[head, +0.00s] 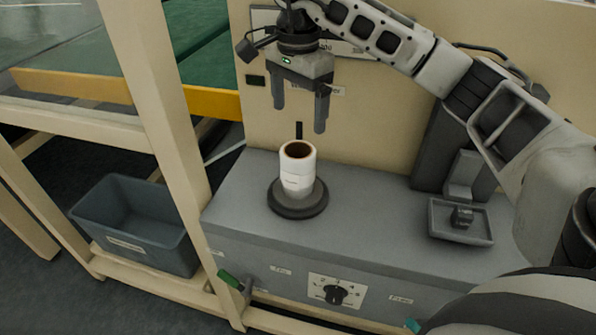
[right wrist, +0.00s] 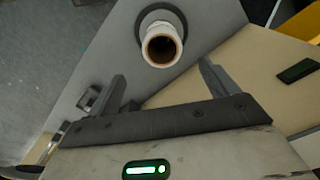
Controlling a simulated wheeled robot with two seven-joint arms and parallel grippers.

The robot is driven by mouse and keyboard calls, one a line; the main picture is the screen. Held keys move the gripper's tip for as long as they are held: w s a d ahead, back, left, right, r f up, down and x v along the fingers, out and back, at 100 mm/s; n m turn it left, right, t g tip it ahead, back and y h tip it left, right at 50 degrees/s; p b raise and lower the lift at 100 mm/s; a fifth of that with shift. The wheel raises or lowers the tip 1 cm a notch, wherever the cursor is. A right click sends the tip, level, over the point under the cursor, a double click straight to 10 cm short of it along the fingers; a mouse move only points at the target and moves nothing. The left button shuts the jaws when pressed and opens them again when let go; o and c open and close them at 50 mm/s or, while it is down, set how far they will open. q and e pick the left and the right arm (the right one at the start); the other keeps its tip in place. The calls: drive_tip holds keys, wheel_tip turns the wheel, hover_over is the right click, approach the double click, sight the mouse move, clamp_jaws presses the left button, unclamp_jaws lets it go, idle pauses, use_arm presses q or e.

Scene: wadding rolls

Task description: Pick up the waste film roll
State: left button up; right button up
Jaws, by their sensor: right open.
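A white film roll (head: 297,170) with a brown core stands upright on a round dark base (head: 298,200) on the grey machine top. It also shows in the right wrist view (right wrist: 160,50), its open end facing the camera, beyond the fingers. My right gripper (head: 299,116) is open and empty, pointing down above the roll and apart from it. In the right wrist view its two fingers (right wrist: 163,88) are spread wide with nothing between them. My left gripper is not in view.
A grey bin (head: 130,222) sits on a low shelf at the left, behind a cream post (head: 165,130). A small square tray (head: 460,222) stands on the machine top (head: 365,220) at the right. A dial (head: 336,292) is on the front face. The top between roll and tray is clear.

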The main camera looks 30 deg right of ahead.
sight(298, 167)
wheel_tip(298, 167, down, 10)
drive_tip(key=shift+a+r+p, duration=0.1)
drive_tip(key=shift+r+p, duration=0.05)
drive_tip(key=shift+p, duration=0.15)
drive_tip(key=shift+w+d+f+p, duration=0.1)
drive_tip(key=shift+f+p, duration=0.15)
drive_tip(key=shift+f, duration=1.05)
drive_tip(key=shift+w+d+f+p, duration=0.1)
drive_tip(key=shift+f+p, duration=0.1)
drive_tip(key=shift+f, duration=1.05)
drive_tip(key=c, duration=1.2)
drive_tip(key=shift+r, duration=0.1)
